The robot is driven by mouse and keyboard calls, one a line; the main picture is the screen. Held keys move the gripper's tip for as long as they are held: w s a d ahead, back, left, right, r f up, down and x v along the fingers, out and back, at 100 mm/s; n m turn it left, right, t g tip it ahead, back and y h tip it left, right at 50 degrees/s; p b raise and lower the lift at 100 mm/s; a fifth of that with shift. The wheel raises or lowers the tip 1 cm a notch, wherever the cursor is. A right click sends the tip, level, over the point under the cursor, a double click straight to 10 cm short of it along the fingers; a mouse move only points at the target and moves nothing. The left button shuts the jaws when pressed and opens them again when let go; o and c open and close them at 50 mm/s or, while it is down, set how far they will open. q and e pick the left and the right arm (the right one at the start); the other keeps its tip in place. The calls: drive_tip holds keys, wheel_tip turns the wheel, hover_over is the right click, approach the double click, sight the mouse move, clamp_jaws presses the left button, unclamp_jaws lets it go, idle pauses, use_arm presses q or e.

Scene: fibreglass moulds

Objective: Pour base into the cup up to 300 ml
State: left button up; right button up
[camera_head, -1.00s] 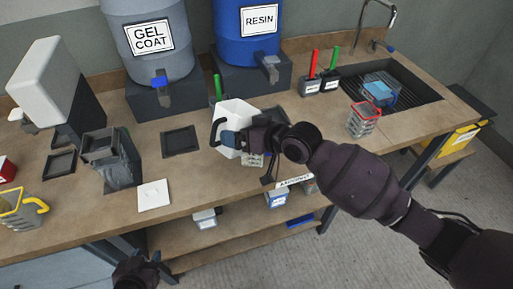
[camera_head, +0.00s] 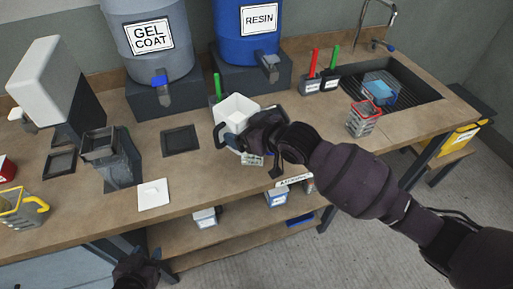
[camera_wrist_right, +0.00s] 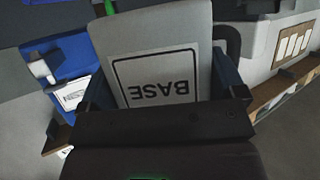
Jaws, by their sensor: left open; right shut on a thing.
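In the right wrist view, the jug (camera_wrist_right: 155,35) has a label reading BASE, upside down there. My right gripper (camera_head: 235,142) is shut on it; its fingers flank the label. A small graduated cup (camera_head: 252,160) is partly visible just below the jug, mostly hidden by the jug and my gripper. I cannot see its fill level or any stream. My left gripper (camera_head: 137,272) is open and empty at the bottom edge, in front of the bench.
Gel coat (camera_head: 150,40) and resin (camera_head: 247,32) drums stand behind. A red-rimmed cup (camera_head: 363,118) is near the sink, a yellow-handled one (camera_head: 22,207) at far left. A dark square tray (camera_head: 180,140) and white square (camera_head: 153,194) lie left of the jug.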

drive_tip(key=shift+r, duration=0.2)
drive_tip(key=shift+r, duration=1.95)
drive_tip(key=shift+f, duration=0.1)
drive_tip(key=shift+d+f, duration=0.1)
drive_tip(key=d+r+m+t+h+b, duration=0.1)
drive_tip(key=d+r+m+t+h, duration=0.15)
drive_tip(key=d, duration=0.35)
drive_tip(key=d+r+m+t+h, duration=0.1)
drive_tip(key=d+m+t+h, duration=0.1)
drive_tip(key=d+m+h, duration=0.3)
drive_tip(key=s+d+f+m+h+b, duration=0.1)
drive_tip(key=s+d+f, duration=0.2)
drive_tip(key=d, duration=0.2)
drive_tip(key=s+d+f+m+h+b, duration=0.1)
drive_tip(key=s+d+f, duration=0.2)
drive_tip(key=d, duration=0.3)
drive_tip(key=shift+s+d+f, duration=0.25)
drive_tip(key=shift+f, duration=0.5)
